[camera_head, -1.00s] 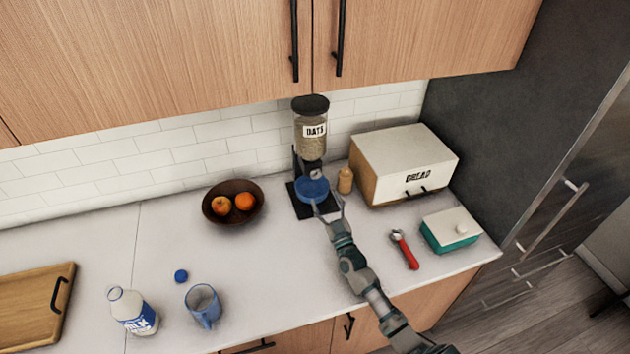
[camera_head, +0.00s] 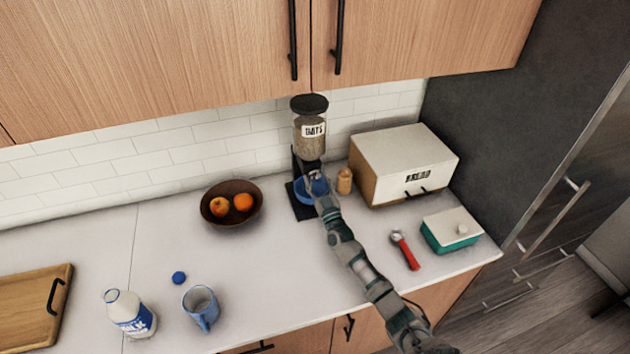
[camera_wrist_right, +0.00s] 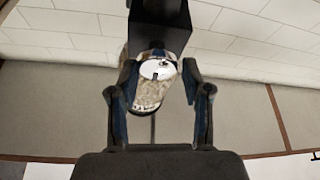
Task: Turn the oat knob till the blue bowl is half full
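The oat dispenser (camera_head: 311,135) stands upright against the tiled wall, its clear jar holding oats. The blue bowl (camera_head: 306,194) sits on its black base below the outlet, partly hidden by my right arm; I cannot tell its fill level. My right gripper (camera_head: 317,184) is in front of the dispenser's neck, above the bowl. My left gripper is not in view.
A small wooden shaker (camera_head: 345,181) and the bread box (camera_head: 405,163) stand close on the right. A red-handled tool (camera_head: 406,251) and a teal-and-white dish (camera_head: 450,231) lie nearer the front. A fruit bowl (camera_head: 232,204) is on the left. A milk bottle (camera_head: 130,314) and mug (camera_head: 201,307) stand front left.

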